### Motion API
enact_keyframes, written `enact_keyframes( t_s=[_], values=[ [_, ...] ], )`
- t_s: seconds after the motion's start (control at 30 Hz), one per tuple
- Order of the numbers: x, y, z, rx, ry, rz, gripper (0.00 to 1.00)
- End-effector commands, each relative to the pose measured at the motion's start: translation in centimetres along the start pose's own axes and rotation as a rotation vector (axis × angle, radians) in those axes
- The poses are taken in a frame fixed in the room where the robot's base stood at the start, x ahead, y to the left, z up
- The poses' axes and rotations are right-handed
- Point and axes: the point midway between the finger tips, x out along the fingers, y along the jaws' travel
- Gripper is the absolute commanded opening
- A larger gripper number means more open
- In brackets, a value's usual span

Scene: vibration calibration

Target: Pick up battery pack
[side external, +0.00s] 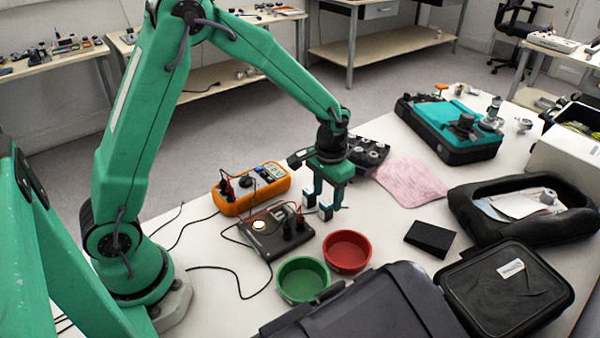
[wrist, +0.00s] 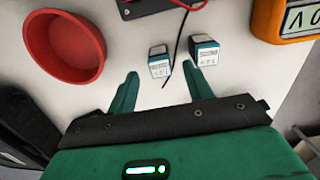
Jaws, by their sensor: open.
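Two small white-and-dark boxes with teal tops and printed labels look like battery packs. In the wrist view, one box (wrist: 159,62) stands just beyond the gap between the fingertips, and the other box (wrist: 205,51) is just beyond the right finger. My gripper (wrist: 160,72) is open, with nothing visibly held. In the side view my gripper (side external: 322,202) points down at the table by the two boxes, the left one (side external: 309,199) and the right one (side external: 326,212). The fingers partly hide them there. I cannot tell whether any finger touches a box.
A red bowl (side external: 347,252) and green bowl (side external: 302,280) stand in front. A black device with leads (side external: 276,236) and an orange multimeter (side external: 240,205) are left of the gripper. A black block (side external: 430,238) and pink cloth (side external: 411,182) lie right. Loose cables cross the table.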

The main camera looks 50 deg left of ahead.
Motion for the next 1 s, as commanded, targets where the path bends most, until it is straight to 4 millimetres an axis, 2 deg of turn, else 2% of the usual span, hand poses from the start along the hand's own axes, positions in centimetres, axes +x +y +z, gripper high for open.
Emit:
enact_keyframes(
  t_s=[0.1,0.3,0.87,1.0],
  values=[
    [1.6,-0.1,0.2,0.000,-0.003,0.000,0.51],
    [3.4,-0.1,0.2,0.000,-0.002,0.000,0.51],
    [3.6,-0.1,0.1,0.000,0.000,0.000,0.51],
    [3.6,0.0,0.1,0.000,0.000,0.000,0.25]
  ],
)
